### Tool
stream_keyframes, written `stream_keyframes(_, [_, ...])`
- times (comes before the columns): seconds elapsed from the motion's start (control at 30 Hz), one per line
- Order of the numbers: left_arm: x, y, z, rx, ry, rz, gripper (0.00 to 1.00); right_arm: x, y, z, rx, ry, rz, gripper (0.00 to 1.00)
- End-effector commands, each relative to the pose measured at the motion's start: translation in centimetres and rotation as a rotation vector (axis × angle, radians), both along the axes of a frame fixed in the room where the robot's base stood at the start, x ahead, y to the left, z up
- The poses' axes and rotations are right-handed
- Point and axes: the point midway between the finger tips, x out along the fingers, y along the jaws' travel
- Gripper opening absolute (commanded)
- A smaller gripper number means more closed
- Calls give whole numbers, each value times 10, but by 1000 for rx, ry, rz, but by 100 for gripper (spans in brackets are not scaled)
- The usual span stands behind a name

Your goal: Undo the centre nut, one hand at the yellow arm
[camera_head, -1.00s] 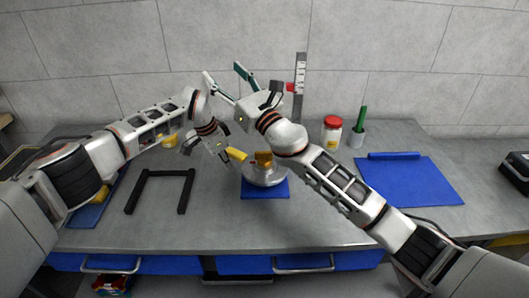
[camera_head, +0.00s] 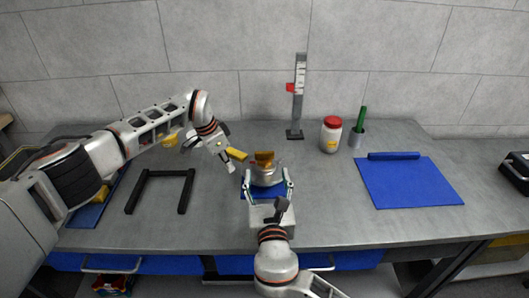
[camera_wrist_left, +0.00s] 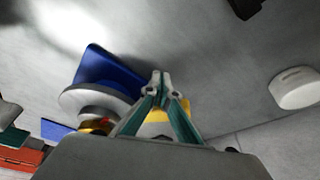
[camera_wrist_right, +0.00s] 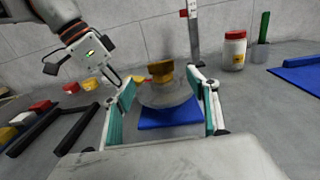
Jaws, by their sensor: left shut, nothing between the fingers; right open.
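A silver hub (camera_head: 266,176) stands on a blue mat (camera_wrist_right: 170,116), with a brass-coloured centre nut (camera_head: 264,157) on top. The yellow arm (camera_head: 236,154) sticks out to the left of the hub. My left gripper (camera_head: 229,166) is shut and empty beside the yellow arm; in the left wrist view its closed fingers (camera_wrist_left: 158,82) partly cover a yellow piece (camera_wrist_left: 158,116). My right gripper (camera_head: 268,182) is open in front of the hub. In the right wrist view its fingers (camera_wrist_right: 166,92) frame the hub and nut (camera_wrist_right: 161,72), without visible grip.
A black U-shaped frame (camera_head: 160,173) lies to the left. Behind stand a gauge post (camera_head: 298,95), a red-lidded jar (camera_head: 331,134) and a cup with a green tool (camera_head: 358,133). A blue pad (camera_head: 408,184) lies at right. The table between hub and pad is clear.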

Motion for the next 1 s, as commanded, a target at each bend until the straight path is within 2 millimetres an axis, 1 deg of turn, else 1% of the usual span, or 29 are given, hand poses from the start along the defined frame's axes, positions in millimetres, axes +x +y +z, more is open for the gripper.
stream_keyframes(0.03, [0,0,0,0,0,0,0,9,0,2,-1,-4,-2,58])
stream_keyframes(0.3, [0,0,0,0,0,0,0,61,2,2,-1,-4,-1,58])
stream_keyframes(0.5, [0,0,0,0,0,0,0,92,3,2,-1,-4,-1,58])
stream_keyframes(0.7, [0,0,0,0,0,0,0,107,3,1,0,-3,0,58])
stream_keyframes(1.0, [0,0,0,0,0,0,0,109,3,1,1,-2,0,58])
